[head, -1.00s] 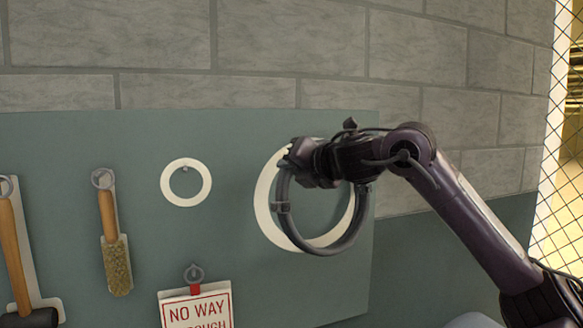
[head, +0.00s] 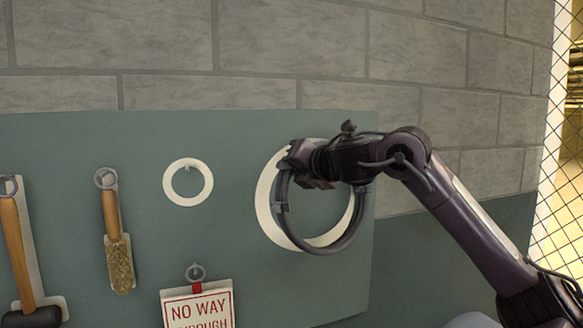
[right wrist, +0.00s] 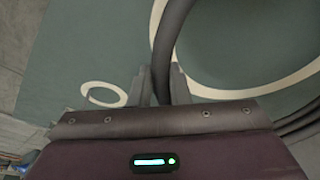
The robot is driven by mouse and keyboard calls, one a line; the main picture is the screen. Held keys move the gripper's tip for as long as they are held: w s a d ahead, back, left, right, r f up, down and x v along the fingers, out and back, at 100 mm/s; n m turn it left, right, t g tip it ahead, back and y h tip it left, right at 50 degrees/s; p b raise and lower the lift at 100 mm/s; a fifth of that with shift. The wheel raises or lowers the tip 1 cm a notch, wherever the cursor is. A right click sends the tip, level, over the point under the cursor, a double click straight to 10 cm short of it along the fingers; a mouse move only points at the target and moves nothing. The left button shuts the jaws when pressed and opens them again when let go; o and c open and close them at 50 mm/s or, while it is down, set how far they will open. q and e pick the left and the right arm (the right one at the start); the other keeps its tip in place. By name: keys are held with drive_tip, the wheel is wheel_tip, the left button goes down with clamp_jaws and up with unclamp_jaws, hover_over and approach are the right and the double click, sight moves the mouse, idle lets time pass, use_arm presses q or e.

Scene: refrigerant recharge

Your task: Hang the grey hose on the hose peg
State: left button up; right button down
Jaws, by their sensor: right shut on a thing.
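The grey hose (head: 352,232) is a coiled ring in front of the green-grey board, over a larger white ring outline (head: 263,205). My right gripper (head: 287,160) is shut on the hose at the upper left of its coil. In the right wrist view the hose (right wrist: 165,60) passes between the two fingers of my right gripper (right wrist: 162,85). The hose peg is hidden behind the gripper and hose, and I cannot tell whether the hose touches it. My left gripper is not in view.
The board (head: 90,240) also holds a brush (head: 117,250), a hammer (head: 18,240) and a "NO WAY" sign (head: 198,305) on pegs. A smaller white ring outline (head: 187,182) with an empty peg is left of the hose. A wire fence (head: 562,150) stands at the right.

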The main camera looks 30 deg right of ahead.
drive_tip(key=shift+w+d+f, duration=0.2)
drive_tip(key=shift+w+f, duration=0.45)
drive_tip(key=shift+w, duration=0.05)
idle(0.4)
idle(0.3)
drive_tip(key=c, duration=1.5)
unclamp_jaws()
drive_tip(key=shift+w+d, duration=0.1)
drive_tip(key=shift+c, duration=0.2)
drive_tip(key=shift+o, duration=1.3)
drive_tip(key=shift+w+d+f, duration=0.2)
drive_tip(key=shift+w+d, duration=0.1)
drive_tip(key=shift+s+a+r, duration=0.1)
drive_tip(key=shift+s+a, duration=0.15)
drive_tip(key=shift+s, duration=0.3)
drive_tip(key=b+v, duration=0.2)
drive_tip(key=v, duration=0.5)
drive_tip(key=shift+d+b, duration=0.15)
drive_tip(key=shift+b, duration=0.25)
